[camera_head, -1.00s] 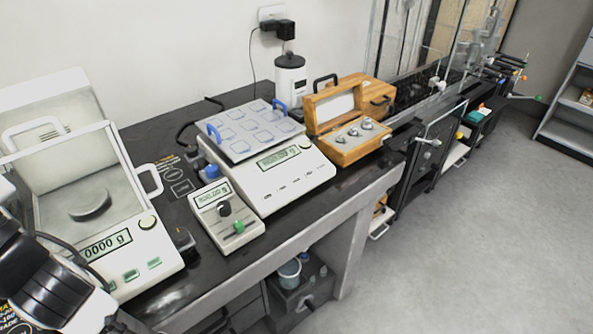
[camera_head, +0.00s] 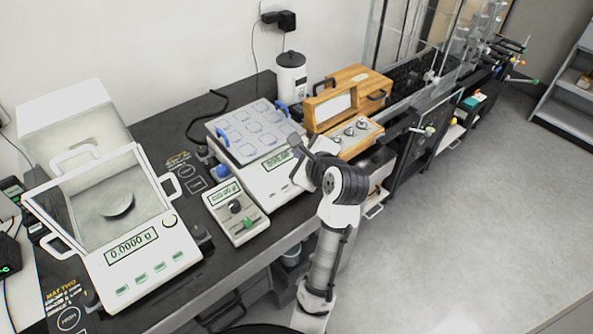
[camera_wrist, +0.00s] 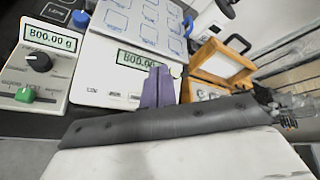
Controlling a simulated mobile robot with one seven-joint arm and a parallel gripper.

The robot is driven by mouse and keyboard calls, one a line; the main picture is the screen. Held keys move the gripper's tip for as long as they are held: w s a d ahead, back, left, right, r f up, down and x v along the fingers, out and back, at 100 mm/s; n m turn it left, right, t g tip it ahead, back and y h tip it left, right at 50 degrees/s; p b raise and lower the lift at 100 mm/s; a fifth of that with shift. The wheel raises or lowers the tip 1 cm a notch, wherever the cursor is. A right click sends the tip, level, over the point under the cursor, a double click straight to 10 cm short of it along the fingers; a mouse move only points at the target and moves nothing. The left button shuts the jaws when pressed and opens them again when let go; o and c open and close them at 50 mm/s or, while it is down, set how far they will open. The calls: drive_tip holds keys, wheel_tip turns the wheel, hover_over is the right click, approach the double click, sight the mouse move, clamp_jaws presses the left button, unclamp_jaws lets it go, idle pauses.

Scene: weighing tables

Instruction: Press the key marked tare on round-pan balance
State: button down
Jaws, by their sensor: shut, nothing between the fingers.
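The round-pan balance (camera_head: 150,268) is the white one at the left in the head view, with a glass draft shield and a round grey pan (camera_head: 116,204). Its display reads 0.0000 g. A row of green keys (camera_head: 159,267) lies along its front; their markings are too small to read. My gripper (camera_head: 296,146) is well to the right, over the front of the other balance (camera_head: 268,190), which has a flat tray of square pads. In the wrist view my gripper (camera_wrist: 157,86) has its fingers together and empty, in front of that balance's display. The round-pan balance is not in the wrist view.
A small meter (camera_head: 236,212) with a black knob and green switch stands between the balances. A wooden weight box (camera_head: 350,97) sits behind my arm, and a white bottle (camera_head: 291,75) behind it. Floor to the right is clear.

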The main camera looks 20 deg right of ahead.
drive_tip(key=shift+s+d+f+m+g, duration=0.15)
drive_tip(key=shift+s+d+f+m, duration=0.2)
drive_tip(key=shift+s+d, duration=0.15)
drive_tip(key=shift+s+d+f+m+g, duration=0.15)
drive_tip(key=shift+s+d+f+m, duration=0.1)
drive_tip(key=shift+s+d+m, duration=0.15)
drive_tip(key=shift+w+a+f+b, duration=0.15)
drive_tip(key=shift+w+f+b, duration=0.25)
drive_tip(key=shift+f+b, duration=1.05)
drive_tip(key=shift+w+a+f+b, duration=0.1)
drive_tip(key=shift+w+f+b, duration=0.35)
drive_tip(key=shift+f+b, duration=0.95)
drive_tip(key=shift+w+a+f+b, duration=0.15)
drive_tip(key=shift+w+f+b, duration=0.25)
drive_tip(key=shift+f+b, duration=1.05)
drive_tip(key=shift+r, duration=0.15)
drive_tip(key=shift+w+f, duration=0.15)
drive_tip(key=shift+f, duration=0.25)
